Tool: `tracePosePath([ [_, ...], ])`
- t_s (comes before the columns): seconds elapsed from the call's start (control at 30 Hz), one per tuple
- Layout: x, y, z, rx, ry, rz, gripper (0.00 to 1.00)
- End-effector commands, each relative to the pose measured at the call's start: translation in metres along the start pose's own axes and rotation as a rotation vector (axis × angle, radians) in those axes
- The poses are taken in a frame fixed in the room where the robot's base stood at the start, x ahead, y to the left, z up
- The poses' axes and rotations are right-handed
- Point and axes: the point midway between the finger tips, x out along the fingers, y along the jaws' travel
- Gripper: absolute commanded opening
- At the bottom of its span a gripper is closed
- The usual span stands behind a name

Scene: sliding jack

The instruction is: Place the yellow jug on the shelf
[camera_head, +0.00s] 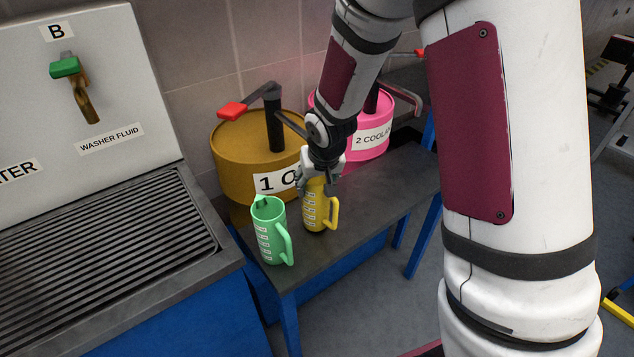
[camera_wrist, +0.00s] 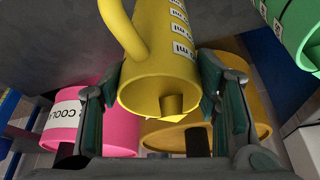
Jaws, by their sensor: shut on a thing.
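The yellow jug (camera_head: 315,212) is upright over the dark-topped shelf (camera_head: 371,199) with blue legs, its handle to the right. Its base looks to be at the shelf top, but I cannot tell whether it touches. My gripper (camera_head: 320,184) comes down from above and is shut on the jug's upper part. In the wrist view the jug (camera_wrist: 165,60) sits between the two finger pads, with its open rim facing the camera and its handle at upper left. My gripper (camera_wrist: 163,82) covers part of the jug's rim in the head view.
A green jug (camera_head: 268,232) stands on the shelf, close left of the yellow one. A brown drum (camera_head: 243,150) and a pink drum (camera_head: 373,143) with pump handles stand behind. A grated washer sink (camera_head: 100,235) is at left. The shelf's right part is clear.

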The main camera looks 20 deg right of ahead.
Motion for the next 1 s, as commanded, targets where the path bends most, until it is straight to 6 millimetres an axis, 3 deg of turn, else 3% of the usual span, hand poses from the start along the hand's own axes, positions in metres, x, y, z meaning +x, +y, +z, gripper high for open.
tracePosePath([
  [0.03,0.004,0.001,0.006,-0.001,-0.017,0.003,0.63],
  [0.1,0.005,0.001,0.007,-0.001,-0.019,0.003,0.77],
  [0.57,-0.004,0.001,0.001,0.000,-0.008,0.002,0.77],
  [0.67,-0.014,0.001,-0.004,0.001,-0.006,0.001,0.77],
  [1.0,-0.088,0.001,-0.003,0.001,-0.005,0.002,0.77],
])
